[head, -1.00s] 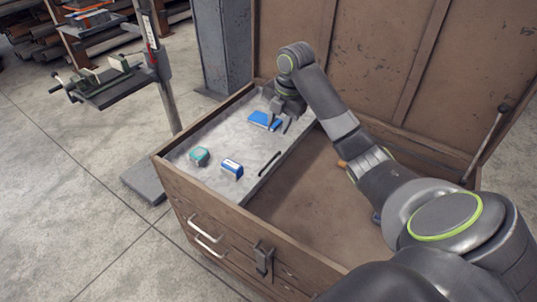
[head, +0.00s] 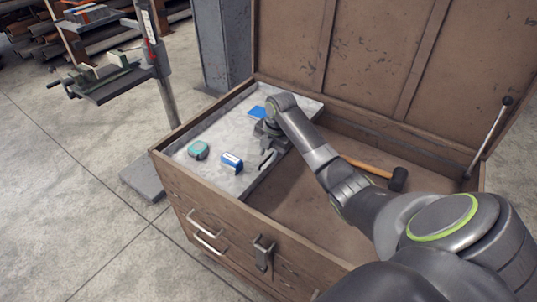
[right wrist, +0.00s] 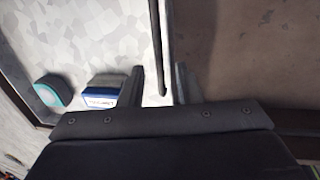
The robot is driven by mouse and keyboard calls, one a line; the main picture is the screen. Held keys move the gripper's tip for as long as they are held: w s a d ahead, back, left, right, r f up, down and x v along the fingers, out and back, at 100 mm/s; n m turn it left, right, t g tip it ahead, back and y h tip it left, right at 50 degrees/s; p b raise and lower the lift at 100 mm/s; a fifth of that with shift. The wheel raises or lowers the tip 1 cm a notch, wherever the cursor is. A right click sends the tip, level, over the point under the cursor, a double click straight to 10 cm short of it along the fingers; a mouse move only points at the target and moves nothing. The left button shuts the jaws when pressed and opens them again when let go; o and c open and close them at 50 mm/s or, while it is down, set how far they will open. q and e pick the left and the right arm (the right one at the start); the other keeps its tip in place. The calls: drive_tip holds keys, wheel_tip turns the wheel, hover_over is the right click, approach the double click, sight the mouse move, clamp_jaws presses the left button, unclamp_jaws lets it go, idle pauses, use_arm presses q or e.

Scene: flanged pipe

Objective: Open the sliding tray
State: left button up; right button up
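The sliding tray (head: 211,135) is a shallow pale grey tray across the left part of an open brown wooden chest. A dark bar handle (head: 267,160) lies near its right edge. My right gripper (head: 266,155) is low over that edge, at the handle, partly hidden by its own wrist in the head view. In the right wrist view the two fingers (right wrist: 161,88) stand apart, one on each side of the tray's thin raised edge (right wrist: 161,45). The gripper is open; contact cannot be told. My left gripper is not in view.
The tray carries a teal tape measure (head: 198,150), a blue-and-white box (head: 232,162) and a blue item (head: 257,112). A wooden-handled mallet (head: 398,179) lies on the chest floor to the right. The raised lid (head: 350,60) stands behind. A lid stay (head: 488,137) rises at right.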

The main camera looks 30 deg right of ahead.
drive_tip(key=shift+w+f, duration=0.1)
drive_tip(key=shift+f, duration=0.3)
drive_tip(key=shift+c, duration=0.3)
clamp_jaws()
